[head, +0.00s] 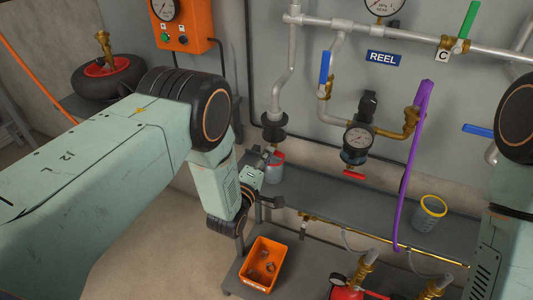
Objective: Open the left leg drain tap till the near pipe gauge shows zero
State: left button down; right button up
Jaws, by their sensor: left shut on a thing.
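The left drain leg (274,118) is a grey pipe that comes down to a black fitting at centre left. My left gripper (267,153) is just below this fitting, shut on the drain tap there; the gripper hides most of the tap, so I cannot tell how far it is turned. A red-rimmed pot (276,172) stands just behind the gripper, under the leg. The near pipe gauge (383,6) is cut off by the top edge; its reading is too small to tell. My right arm shows at the right edge, its gripper out of view.
A purple hose (411,170) drops past the shelf (335,207). An orange bin (263,265) sits lower down.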

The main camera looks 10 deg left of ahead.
pick_arm(q)
jog(key=shift+n+p, duration=0.3)
jog(key=shift+n, duration=0.7)
jog(key=c, duration=1.4)
grip_release()
jog(key=shift+c, duration=0.2)
jog(key=shift+s, duration=0.1)
jog(key=s+a, duration=0.1)
jog(key=s, duration=0.6)
jog(key=shift+s+a, duration=0.25)
jog(key=shift+s, duration=0.1)
